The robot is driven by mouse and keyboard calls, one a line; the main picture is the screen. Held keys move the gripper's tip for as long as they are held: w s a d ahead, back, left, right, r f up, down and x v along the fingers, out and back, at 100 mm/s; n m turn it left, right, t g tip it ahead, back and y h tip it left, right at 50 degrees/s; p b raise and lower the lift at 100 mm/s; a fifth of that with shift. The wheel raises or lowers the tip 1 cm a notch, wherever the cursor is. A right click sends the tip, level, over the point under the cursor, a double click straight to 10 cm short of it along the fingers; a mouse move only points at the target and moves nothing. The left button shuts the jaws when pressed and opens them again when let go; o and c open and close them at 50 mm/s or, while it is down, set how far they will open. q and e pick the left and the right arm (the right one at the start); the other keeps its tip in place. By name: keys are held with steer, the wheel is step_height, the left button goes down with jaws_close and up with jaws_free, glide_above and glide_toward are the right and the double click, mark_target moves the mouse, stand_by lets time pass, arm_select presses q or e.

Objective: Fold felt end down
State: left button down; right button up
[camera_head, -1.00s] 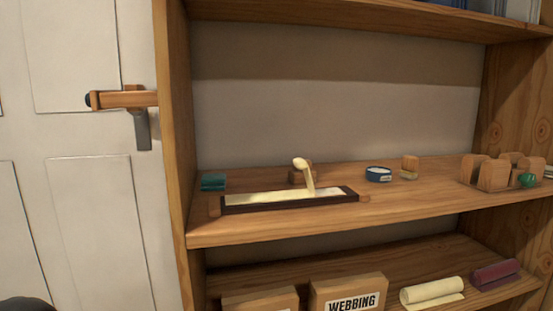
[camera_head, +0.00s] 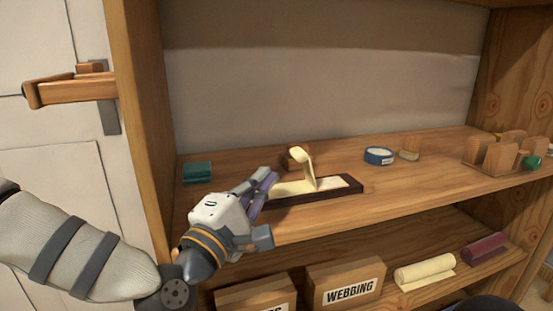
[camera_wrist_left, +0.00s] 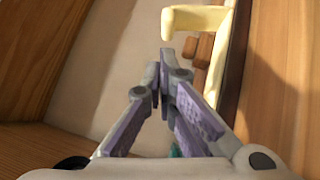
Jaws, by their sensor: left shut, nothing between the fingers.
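A cream felt strip (camera_head: 292,188) lies in a dark shallow frame (camera_head: 345,190) on the shelf. Its free end (camera_head: 305,160) stands up from the strip, with its top bent over to the left. My left gripper (camera_head: 268,178) is shut and empty, over the left part of the frame and left of the raised end; it hides part of the frame and strip. In the left wrist view, the shut fingers (camera_wrist_left: 166,72) are just short of the cream felt (camera_wrist_left: 214,70), with a visible gap to its bent tip. My right gripper is not in view.
A wooden block (camera_head: 293,153) is behind the felt. A teal block (camera_head: 197,172) is at the shelf's left, a blue tape roll (camera_head: 379,155) and a small wooden block (camera_head: 410,148) to the right. A shelf side wall (camera_head: 142,120) stands left.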

arm_select(q)
steer(key=x, duration=0.5)
steer(key=shift+w+d, duration=0.2)
steer(key=shift+w, duration=0.2)
steer(key=shift+d+r+m+g+p, duration=0.3)
steer(key=shift+r+m+p, duration=0.1)
steer(key=shift+p, duration=0.15)
